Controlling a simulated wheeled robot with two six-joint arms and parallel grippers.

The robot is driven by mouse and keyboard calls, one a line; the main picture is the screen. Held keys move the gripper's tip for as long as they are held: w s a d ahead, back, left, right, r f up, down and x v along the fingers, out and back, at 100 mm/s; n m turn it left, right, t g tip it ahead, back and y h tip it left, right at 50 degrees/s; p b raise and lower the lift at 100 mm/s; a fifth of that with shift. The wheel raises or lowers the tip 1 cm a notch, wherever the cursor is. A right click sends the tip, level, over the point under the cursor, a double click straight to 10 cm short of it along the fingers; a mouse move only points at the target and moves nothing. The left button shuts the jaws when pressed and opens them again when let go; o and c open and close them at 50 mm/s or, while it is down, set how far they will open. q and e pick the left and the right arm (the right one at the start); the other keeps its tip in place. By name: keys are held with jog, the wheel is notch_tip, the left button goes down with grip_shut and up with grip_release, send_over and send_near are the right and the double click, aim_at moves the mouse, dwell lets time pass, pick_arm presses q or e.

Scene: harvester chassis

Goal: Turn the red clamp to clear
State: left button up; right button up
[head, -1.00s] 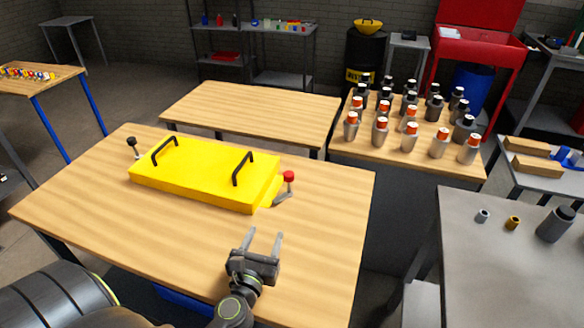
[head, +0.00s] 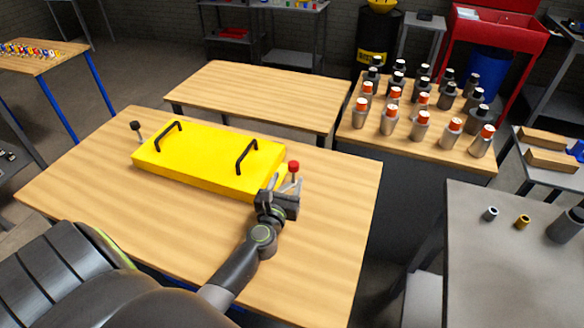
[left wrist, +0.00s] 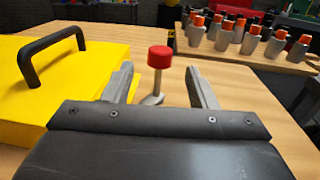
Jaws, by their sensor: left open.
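The red clamp (head: 293,167) has a red knob on a grey stem at the right end of the yellow panel (head: 207,160). In the left wrist view the red knob (left wrist: 159,57) stands upright, between and just beyond the open fingers. My left gripper (head: 283,183) is open, close to the clamp on its near side, and hides its lower part in the head view. In the left wrist view the fingers (left wrist: 162,85) appear apart from the stem, with nothing held. My right gripper is out of view.
A black-knobbed clamp (head: 135,126) is at the panel's left end. Two black handles stand on the panel, one (head: 246,157) near the clamp. The wooden table (head: 330,205) is clear to the right. Several orange- and black-capped tool holders stand on a table behind.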

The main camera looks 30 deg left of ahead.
aim_at(292, 170)
pick_arm(q)
jog(key=x, duration=0.4)
jog(key=shift+w, duration=0.2)
jog(key=shift+w+a, duration=0.25)
jog(key=shift+w, duration=0.3)
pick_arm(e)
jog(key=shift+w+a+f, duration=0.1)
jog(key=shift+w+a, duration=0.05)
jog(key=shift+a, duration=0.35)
pick_arm(q)
jog(key=shift+c, duration=0.4)
jog(key=c, duration=0.9)
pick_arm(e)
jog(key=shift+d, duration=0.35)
